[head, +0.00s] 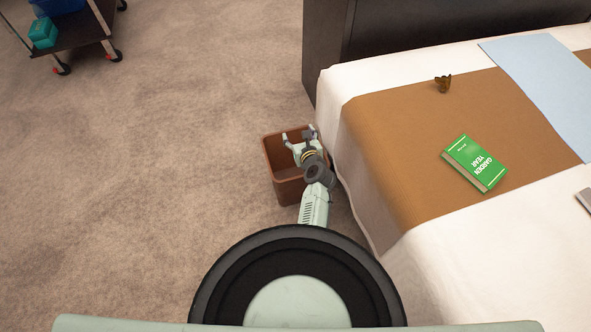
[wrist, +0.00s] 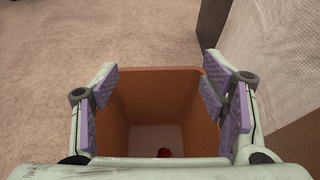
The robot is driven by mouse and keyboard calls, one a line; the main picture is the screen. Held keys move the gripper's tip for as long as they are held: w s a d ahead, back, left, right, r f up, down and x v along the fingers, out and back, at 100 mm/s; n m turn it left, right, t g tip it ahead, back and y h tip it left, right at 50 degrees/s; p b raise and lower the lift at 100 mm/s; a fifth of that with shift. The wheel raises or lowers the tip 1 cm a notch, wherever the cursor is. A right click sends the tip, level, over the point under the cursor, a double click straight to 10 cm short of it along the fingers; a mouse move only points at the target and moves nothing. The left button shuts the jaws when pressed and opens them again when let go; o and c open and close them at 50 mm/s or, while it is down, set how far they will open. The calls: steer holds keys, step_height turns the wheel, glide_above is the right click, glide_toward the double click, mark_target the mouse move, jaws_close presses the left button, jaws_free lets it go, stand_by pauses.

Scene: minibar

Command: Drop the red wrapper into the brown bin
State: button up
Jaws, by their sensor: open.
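The brown bin (head: 281,185) stands on the carpet against the side of the bed in the head view. It also fills the middle of the wrist view (wrist: 155,72). My gripper (head: 299,137) is over the bin's opening. In the wrist view my gripper (wrist: 157,90) has its fingers spread wide, with nothing between them. The red wrapper (wrist: 164,153) lies low inside the bin, on its pale floor, below the fingers and apart from them. Only a small part of the wrapper shows at the lower middle. In the head view the wrapper is not visible.
The bed (head: 440,260) is close on the right, with a green book (head: 475,163) and a small brown object (head: 443,83) on its brown runner. A dark cabinet or headboard (head: 325,50) stands behind. A trolley (head: 75,50) is at upper left. The carpet at left is clear.

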step_height(320, 180, up, 6)
steer(key=shift+f, duration=0.15)
stand_by(0.4)
